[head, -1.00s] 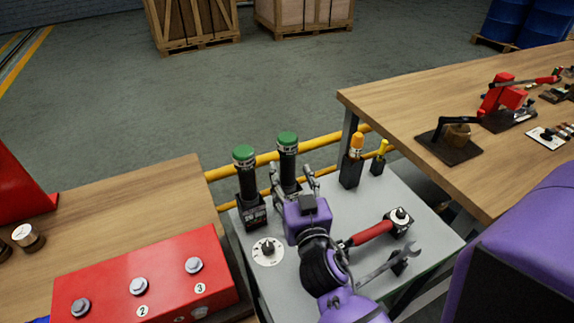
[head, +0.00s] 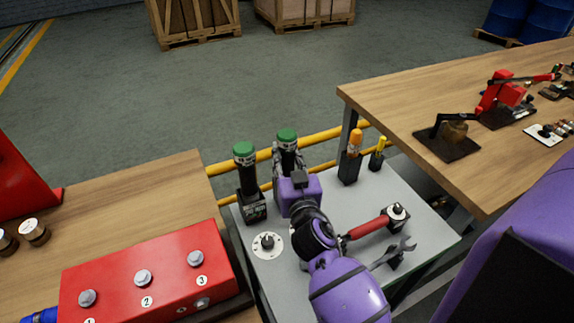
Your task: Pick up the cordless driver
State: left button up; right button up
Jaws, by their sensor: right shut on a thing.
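Two upright black tools with green tops stand at the back left of the grey cart top. The right one, which I take to be the cordless driver (head: 287,137), is between the fingers of my right gripper (head: 289,160). The gripper is shut on its black body below the green top. Its lower part is hidden behind my gripper, so I cannot tell whether it touches the cart. The similar left tool (head: 246,180) stands free, close beside my gripper. My left gripper is out of view.
On the grey cart top (head: 420,230) are a red-handled tool (head: 368,228), a wrench (head: 393,253), a white dial disc (head: 267,245), an orange-topped screwdriver (head: 351,158) and a yellow one (head: 378,154). A red numbered block (head: 150,280) and wooden benches flank the cart.

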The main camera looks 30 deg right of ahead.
aim_at(287, 133)
grip_shut()
jog(key=shift+r, duration=0.15)
jog(key=shift+r, duration=0.4)
notch_tip(287, 133, up, 11)
jog(key=shift+f+p, duration=0.1)
jog(key=shift+p, duration=1.1)
notch_tip(287, 133, up, 5)
jog(key=shift+r+p, duration=0.2)
jog(key=shift+p, duration=0.15)
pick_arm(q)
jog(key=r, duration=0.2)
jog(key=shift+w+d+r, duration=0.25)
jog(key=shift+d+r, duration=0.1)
pick_arm(e)
jog(key=shift+r, duration=0.5)
